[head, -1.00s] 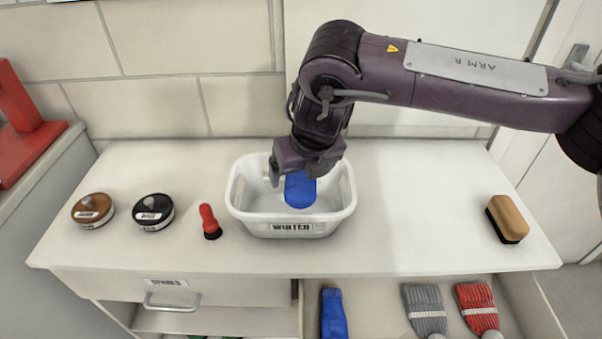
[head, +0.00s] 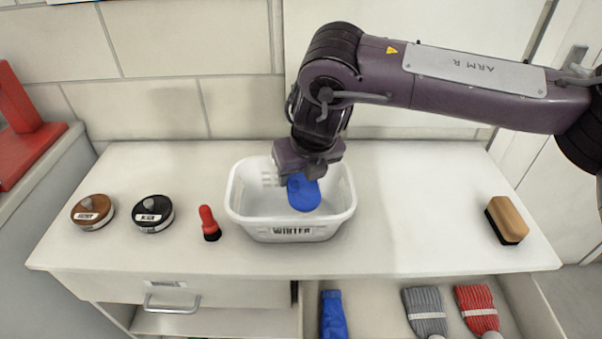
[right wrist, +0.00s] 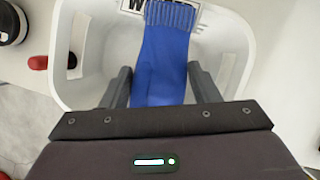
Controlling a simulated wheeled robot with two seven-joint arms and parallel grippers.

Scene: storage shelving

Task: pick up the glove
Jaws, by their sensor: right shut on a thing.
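A blue glove (head: 304,193) with a ribbed cuff is at the white basket labelled WINTER (head: 291,233). My right gripper (head: 302,175) is above the basket and shut on the glove. In the right wrist view, the glove (right wrist: 165,55) runs between the two fingers of the gripper (right wrist: 160,85), with its cuff toward the basket's labelled wall. I cannot tell whether the glove touches the basket floor. Another blue glove-like item (head: 332,315) lies in the open drawer. My left gripper is not in view.
Left of the basket stand a red-and-black object (head: 209,223), a black tin (head: 153,213) and a brown tin (head: 92,212). A wooden brush (head: 507,219) is at the right. The open drawer holds grey (head: 425,311) and red (head: 477,309) knitted items.

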